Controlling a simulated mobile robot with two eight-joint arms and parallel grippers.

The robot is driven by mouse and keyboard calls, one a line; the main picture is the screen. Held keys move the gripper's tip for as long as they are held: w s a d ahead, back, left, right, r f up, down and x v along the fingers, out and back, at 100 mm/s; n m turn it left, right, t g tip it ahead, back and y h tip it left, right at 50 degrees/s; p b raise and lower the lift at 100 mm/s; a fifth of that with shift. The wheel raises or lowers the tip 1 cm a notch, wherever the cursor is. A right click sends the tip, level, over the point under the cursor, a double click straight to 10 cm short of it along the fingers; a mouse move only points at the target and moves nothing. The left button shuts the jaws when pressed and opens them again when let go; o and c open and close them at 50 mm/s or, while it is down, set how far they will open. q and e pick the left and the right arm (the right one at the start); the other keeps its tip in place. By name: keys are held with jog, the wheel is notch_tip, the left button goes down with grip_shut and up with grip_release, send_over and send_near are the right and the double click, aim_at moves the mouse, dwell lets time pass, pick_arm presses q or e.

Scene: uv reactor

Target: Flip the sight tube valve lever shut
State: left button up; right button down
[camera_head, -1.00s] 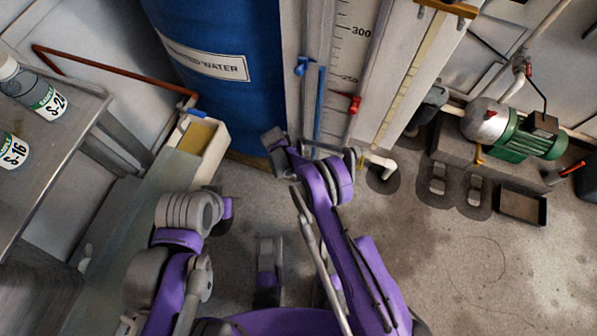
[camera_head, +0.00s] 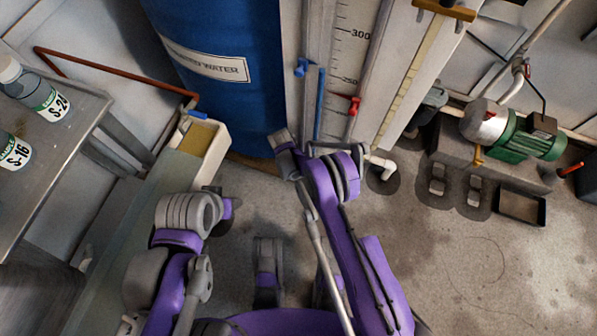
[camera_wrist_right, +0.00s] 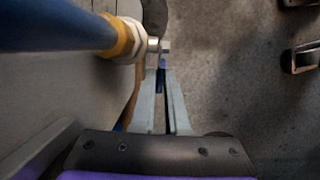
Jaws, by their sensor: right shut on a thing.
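The sight tube is a blue upright tube (camera_head: 319,104) beside the white level scale in the head view. In the right wrist view a thick blue tube (camera_wrist_right: 55,25) ends in a brass and white fitting (camera_wrist_right: 128,40), with a small metal stem past it. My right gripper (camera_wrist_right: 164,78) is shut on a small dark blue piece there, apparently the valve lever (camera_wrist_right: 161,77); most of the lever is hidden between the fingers. In the head view my right wrist covers the tube's lower end. My left arm's end is low at the left; its fingers are not clear.
A blue water drum (camera_head: 230,100) stands behind and left of the tube. A red valve handle (camera_head: 353,105) and a blue one (camera_head: 301,67) are close by. A green pump (camera_head: 520,134) stands at the right. Open floor (camera_head: 470,260) lies at the front right.

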jog(key=shift+d+r+y, duration=0.15)
jog(key=shift+r+y, duration=0.2)
jog(key=shift+y, duration=0.25)
pick_arm(q)
jog(key=shift+r, duration=0.25)
pick_arm(e)
jog(key=shift+r+t+y, duration=0.2)
jog(key=shift+t+y, duration=0.3)
jog(key=shift+y, duration=0.3)
jog(key=c, duration=0.9)
grip_release()
pick_arm(q)
jog(key=p+v, duration=0.2)
jog(key=shift+w+r+p, duration=0.1)
jog(key=shift+r+p, duration=0.2)
jog(key=shift+p, duration=0.1)
pick_arm(e)
jog(key=r, duration=1.1)
jog(key=shift+a, duration=0.25)
pick_arm(q)
jog(key=shift+o, duration=0.3)
pick_arm(e)
jog(key=shift+f, duration=0.1)
